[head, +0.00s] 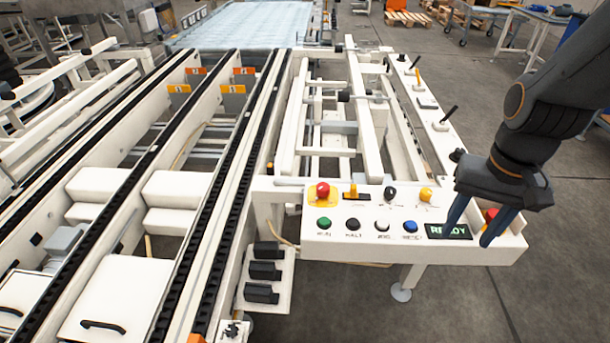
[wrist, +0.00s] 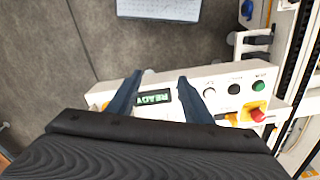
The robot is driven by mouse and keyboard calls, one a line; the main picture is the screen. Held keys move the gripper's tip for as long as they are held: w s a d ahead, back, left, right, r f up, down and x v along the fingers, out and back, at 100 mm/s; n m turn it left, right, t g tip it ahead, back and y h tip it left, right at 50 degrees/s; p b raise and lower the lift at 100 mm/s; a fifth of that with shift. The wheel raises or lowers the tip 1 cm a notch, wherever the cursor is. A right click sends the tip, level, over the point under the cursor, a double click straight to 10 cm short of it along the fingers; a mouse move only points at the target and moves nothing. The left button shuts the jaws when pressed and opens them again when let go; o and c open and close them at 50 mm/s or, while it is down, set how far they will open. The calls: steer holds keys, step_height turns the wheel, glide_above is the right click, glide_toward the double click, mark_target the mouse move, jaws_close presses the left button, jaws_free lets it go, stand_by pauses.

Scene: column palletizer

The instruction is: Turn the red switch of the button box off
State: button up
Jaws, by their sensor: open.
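The button box (head: 330,245) is a white sloped panel at the right end of the white frame; it also shows upside down in the wrist view (wrist: 222,75). The lit READY display (wrist: 154,98) shows between the fingers in the wrist view (wrist: 160,77).
A red mushroom button (head: 322,189) on a yellow base, an orange switch (head: 352,191), a black knob (head: 390,193) and a yellow knob (head: 425,195) sit along the back row. Green (head: 324,223), black, white and blue (head: 410,226) buttons line the front.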

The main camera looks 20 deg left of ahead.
steer(key=w+a+m+p, duration=0.2)
steer(key=w+a+m, duration=0.1)
steer(key=w+a, duration=0.85)
steer(key=m+p, duration=0.1)
steer(key=m, duration=0.3)
glide_above(323, 186)
steer(key=shift+s+d+f, duration=0.1)
steer(key=shift+d+f, duration=0.15)
steer(key=shift+f, duration=0.4)
steer(key=shift+a+f, duration=0.25)
step_height(323, 186, down, 7)
steer(key=shift+f+p, duration=0.2)
steer(key=shift+p, duration=0.7)
steer(key=shift+c, duration=0.3)
steer(key=c, duration=1)
